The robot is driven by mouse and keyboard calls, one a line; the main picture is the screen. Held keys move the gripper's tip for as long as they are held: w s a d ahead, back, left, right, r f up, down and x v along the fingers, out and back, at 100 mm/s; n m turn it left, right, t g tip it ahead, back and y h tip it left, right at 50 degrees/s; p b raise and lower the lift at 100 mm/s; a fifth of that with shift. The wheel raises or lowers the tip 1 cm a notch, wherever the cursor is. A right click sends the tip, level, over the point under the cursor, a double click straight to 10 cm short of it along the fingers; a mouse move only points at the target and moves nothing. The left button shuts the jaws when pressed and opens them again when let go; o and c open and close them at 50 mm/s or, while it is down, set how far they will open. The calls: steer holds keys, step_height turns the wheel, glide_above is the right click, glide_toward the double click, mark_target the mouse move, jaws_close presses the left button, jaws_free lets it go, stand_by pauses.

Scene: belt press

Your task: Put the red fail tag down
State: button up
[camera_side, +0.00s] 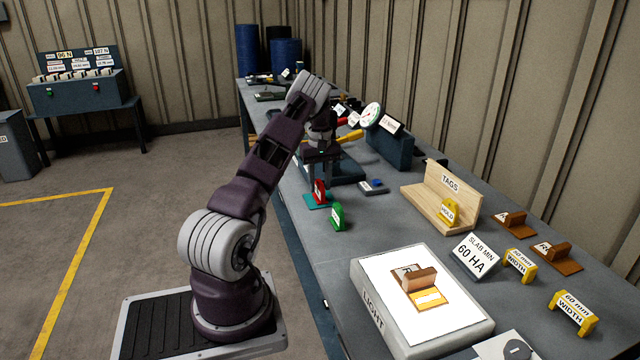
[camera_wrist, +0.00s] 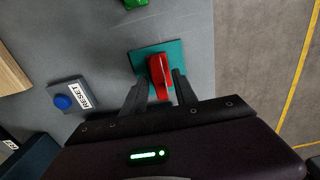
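The red fail tag (camera_side: 319,191) stands upright on a small teal pad (camera_side: 311,203) on the bench, near its front edge. In the wrist view the red tag (camera_wrist: 160,75) shows over the teal pad (camera_wrist: 143,56). My gripper (camera_side: 321,178) is low over the pad, with its fingers on either side of the tag. In the wrist view my gripper (camera_wrist: 159,80) has its fingers spread, with narrow gaps beside the tag. The tag's underside is hidden, so its exact contact with the pad cannot be seen.
A green tag (camera_side: 338,216) stands close by, nearer the side camera. A RESET block with a blue button (camera_side: 374,186) sits to the right. A wooden TAGS rack (camera_side: 436,205) holds a yellow HOLD tag. The light box (camera_side: 372,290) is in the foreground. Bare bench lies between them.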

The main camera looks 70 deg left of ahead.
mark_target(320, 181)
step_height(320, 181, up, 11)
steer(key=w+d+r+m+t, duration=0.25)
steer(key=w+d+r, duration=0.25)
steer(key=d+r, duration=0.8)
steer(key=s+d+r+m+t, duration=0.1)
steer(key=d+r+m, duration=0.2)
steer(key=d, duration=0.6)
steer(key=s+d+r+m, duration=0.1)
steer(key=d+r+m, duration=0.15)
steer(key=d, duration=0.75)
steer(key=s+d+f+m+t, duration=0.1)
steer(key=s+d+f+m, duration=0.2)
steer(key=s+d+m, duration=0.2)
steer(key=s+d+f+m+t, duration=0.1)
steer(key=s+d+f+m, duration=0.2)
steer(key=s+d, duration=0.9)
steer(key=shift+s+d+m, duration=0.2)
steer(key=shift+d+m, duration=0.4)
steer(key=shift+m, duration=0.4)
